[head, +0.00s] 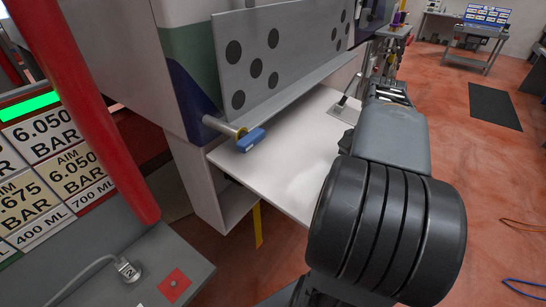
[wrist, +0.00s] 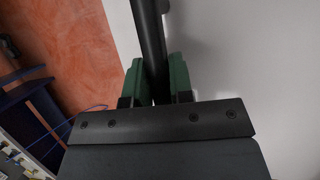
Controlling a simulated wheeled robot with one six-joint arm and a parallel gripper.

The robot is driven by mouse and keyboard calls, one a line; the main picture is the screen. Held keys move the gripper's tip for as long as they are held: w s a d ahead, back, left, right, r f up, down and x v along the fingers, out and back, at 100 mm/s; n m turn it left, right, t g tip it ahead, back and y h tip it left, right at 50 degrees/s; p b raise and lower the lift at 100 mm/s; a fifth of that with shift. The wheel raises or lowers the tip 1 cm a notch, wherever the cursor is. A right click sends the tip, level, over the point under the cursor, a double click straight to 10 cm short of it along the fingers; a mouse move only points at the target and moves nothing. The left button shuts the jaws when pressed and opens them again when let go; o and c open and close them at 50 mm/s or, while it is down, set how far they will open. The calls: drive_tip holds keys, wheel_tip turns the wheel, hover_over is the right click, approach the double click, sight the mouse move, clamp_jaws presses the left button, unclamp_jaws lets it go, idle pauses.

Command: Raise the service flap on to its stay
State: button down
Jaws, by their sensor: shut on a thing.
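A broad white panel (head: 285,155), which looks like the service flap, sticks out from the truck's side, roughly level, below a grey board with black dots. In the wrist view its pale surface (wrist: 240,55) fills the right side. My gripper (wrist: 156,88) has green fingers shut on a dark round bar, apparently a handle on the flap. The bar (wrist: 150,40) runs up between the fingers. In the head view my arm hides the gripper and the bar. A short metal rod with a blue end (head: 250,140), possibly the stay, juts from the truck beside the flap's near edge.
The dotted grey board (head: 290,50) stands upright above the flap. A red post (head: 85,105) and a pressure board (head: 50,165) stand at the left. The orange floor (head: 490,190) at the right is mostly open, with cables and a dark mat (head: 495,110).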

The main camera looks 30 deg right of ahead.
drive_tip(key=shift+r, duration=0.75)
drive_tip(key=shift+w+r+g, duration=0.1)
drive_tip(key=shift+r+g, duration=0.3)
drive_tip(key=shift+r, duration=0.4)
drive_tip(key=shift+f, duration=0.1)
drive_tip(key=c, duration=0.9)
unclamp_jaws()
drive_tip(key=shift+w, duration=0.1)
